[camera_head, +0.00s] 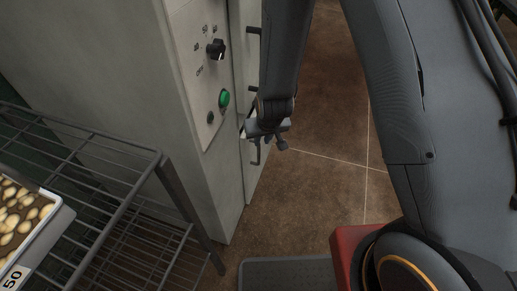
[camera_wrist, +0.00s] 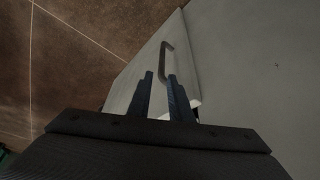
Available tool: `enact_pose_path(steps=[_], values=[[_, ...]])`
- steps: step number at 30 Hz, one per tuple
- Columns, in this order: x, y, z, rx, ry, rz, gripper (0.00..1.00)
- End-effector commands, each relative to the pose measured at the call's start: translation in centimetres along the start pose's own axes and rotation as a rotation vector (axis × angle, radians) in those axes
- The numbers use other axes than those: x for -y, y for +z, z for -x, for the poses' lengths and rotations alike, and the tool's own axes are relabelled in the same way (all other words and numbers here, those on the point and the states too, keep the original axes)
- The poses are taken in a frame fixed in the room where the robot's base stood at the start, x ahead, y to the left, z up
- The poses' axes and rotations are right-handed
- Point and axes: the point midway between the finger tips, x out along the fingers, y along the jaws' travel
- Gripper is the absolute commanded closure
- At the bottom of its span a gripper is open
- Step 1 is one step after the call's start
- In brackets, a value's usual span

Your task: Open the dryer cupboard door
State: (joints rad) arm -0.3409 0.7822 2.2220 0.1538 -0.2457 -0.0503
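The dryer cupboard (camera_head: 218,190) is a tall pale grey cabinet at the upper middle of the head view. Its narrow door side (camera_head: 252,178) is seen at a steep angle. In the wrist view the door (camera_wrist: 137,78) is a pale panel carrying a dark bar handle (camera_wrist: 166,62). My gripper (camera_head: 266,148) is beside the door, near its handle. In the wrist view its two dark fingers (camera_wrist: 161,76) stand apart with nothing clearly held. The handle shows between and beyond the fingertips. I cannot tell whether it lies between them or touches them.
The cupboard's front has a black knob (camera_head: 215,49) and a green button (camera_head: 224,98). A wire rack (camera_head: 130,205) with a tray (camera_head: 50,222) of pale pieces stands at left. Brown tiled floor (camera_head: 325,120) right of the cupboard is open. A dark mat (camera_head: 285,274) lies below.

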Motion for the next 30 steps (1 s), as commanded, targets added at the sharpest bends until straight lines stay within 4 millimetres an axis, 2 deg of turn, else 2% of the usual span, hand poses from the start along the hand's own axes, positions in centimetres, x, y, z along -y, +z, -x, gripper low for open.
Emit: enact_pose_path(steps=[8,18,24,30], values=[[0.4,0.1,-2.7,-0.01,0.0,0.007,0.81],[0.3,0.0,-7.4,-0.009,0.0,0.006,0.81],[0.3,-0.1,-8.5,-0.01,0.0,0.006,0.81],[0.3,-0.1,-8.6,-0.011,0.0,0.006,0.81]])
